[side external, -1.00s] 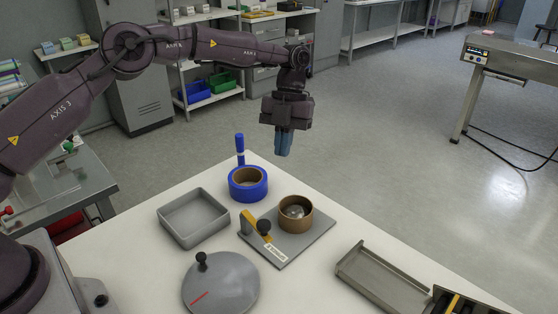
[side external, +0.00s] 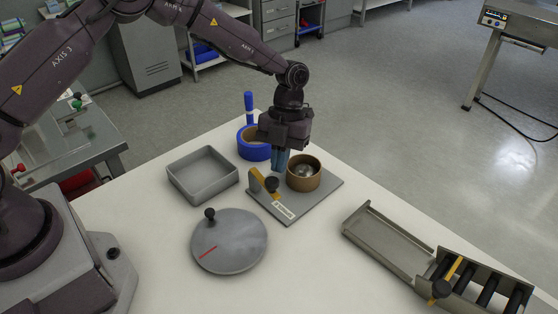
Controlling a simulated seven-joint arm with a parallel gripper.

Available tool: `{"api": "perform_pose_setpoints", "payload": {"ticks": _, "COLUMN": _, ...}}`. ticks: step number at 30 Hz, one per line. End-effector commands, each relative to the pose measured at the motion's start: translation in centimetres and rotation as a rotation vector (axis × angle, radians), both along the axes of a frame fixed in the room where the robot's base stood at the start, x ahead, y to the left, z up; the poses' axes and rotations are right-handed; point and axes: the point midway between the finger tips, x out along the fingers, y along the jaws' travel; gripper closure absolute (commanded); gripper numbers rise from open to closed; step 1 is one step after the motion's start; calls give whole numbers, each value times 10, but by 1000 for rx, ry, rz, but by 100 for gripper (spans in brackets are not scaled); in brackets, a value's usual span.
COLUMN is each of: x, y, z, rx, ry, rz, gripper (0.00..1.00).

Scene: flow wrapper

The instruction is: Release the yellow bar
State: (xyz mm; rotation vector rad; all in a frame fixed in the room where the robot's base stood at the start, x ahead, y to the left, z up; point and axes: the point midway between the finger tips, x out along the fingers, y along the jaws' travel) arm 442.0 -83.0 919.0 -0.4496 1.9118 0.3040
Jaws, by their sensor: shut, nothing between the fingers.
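A short yellow bar (side external: 256,180) with a black knob (side external: 271,185) stands on a grey plate (side external: 310,203) with a white label. A brown ring (side external: 304,174) with a shiny metal thing inside sits on the same plate. A second, longer yellow bar (side external: 453,270) lies across the near end of the roller section at the lower right, with a black knob (side external: 440,289) at its front. My gripper (side external: 279,168) points down with its blue fingers shut and empty. The fingertips appear just behind the short bar and left of the brown ring; I cannot tell whether they touch anything.
A blue tape roll (side external: 252,151) and blue marker (side external: 249,109) stand behind my gripper. An empty grey tray (side external: 190,190) is to the left. A round grey disc (side external: 232,250) with a black knob lies in front. A metal chute (side external: 385,250) leads to black rollers (side external: 487,292).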

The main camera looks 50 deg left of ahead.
Motion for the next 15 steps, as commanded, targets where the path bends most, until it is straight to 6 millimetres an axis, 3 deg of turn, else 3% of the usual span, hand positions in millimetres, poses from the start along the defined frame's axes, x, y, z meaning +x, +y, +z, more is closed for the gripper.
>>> {"api": "perform_pose_setpoints", "payload": {"ticks": 15, "x": -8, "y": -3, "z": 1, "rx": 0, "ry": 0, "rz": -29, "gripper": 100}}
